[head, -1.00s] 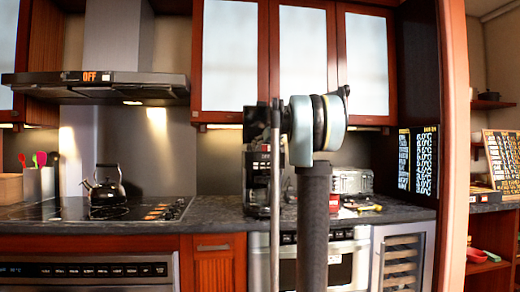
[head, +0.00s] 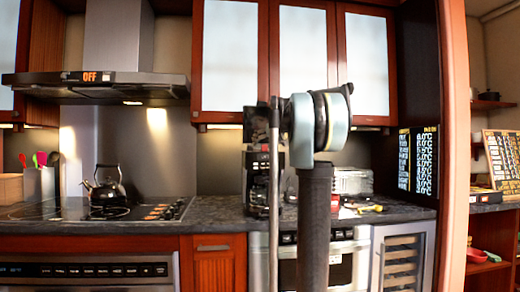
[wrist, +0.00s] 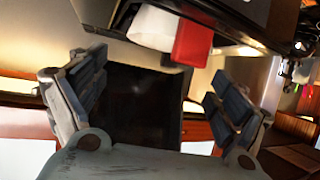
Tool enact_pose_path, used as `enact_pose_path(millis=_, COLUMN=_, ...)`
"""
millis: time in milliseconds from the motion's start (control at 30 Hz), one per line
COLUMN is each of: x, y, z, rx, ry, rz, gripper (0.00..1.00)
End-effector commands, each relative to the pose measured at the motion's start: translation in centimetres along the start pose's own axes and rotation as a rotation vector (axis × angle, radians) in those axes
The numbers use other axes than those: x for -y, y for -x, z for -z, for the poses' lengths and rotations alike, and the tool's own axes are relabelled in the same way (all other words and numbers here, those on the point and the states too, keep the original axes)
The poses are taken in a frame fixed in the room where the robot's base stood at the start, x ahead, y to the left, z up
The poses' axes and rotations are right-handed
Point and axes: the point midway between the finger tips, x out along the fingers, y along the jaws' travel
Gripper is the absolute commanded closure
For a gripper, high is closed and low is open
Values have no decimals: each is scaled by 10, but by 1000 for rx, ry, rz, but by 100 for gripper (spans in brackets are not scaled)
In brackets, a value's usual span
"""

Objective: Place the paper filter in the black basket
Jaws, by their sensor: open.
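My gripper (wrist: 155,84) is open in the wrist view, with nothing between its two fingers. A white object (wrist: 153,27) is beyond the fingers at the top of the wrist view, beside a red object (wrist: 192,43); I cannot tell whether the white one is the paper filter. A black coffee maker (head: 257,178) stands on the counter left of my arm in the head view. I cannot make out a black basket as a separate thing.
The dark counter (head: 222,215) carries a kettle (head: 104,185) on the cooktop at left. A silver toaster-like appliance (head: 352,181) and small items, one red (head: 334,203), are right of my arm. Wall cabinets (head: 230,55) hang above.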

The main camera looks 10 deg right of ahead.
Motion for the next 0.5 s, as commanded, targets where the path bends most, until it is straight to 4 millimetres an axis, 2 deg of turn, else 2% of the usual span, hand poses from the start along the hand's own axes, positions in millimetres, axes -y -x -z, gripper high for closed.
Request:
enact_pose_path(millis=100, x=-1, y=25, z=-1, rx=1, ry=-1, rz=-2, gripper=9)
enact_pose_path(millis=300, x=-1, y=61, z=0, rx=1, ry=0, rz=-2, gripper=9)
enact_pose_path(millis=500, x=-1, y=83, z=0, rx=0, ry=0, rz=-2, gripper=9)
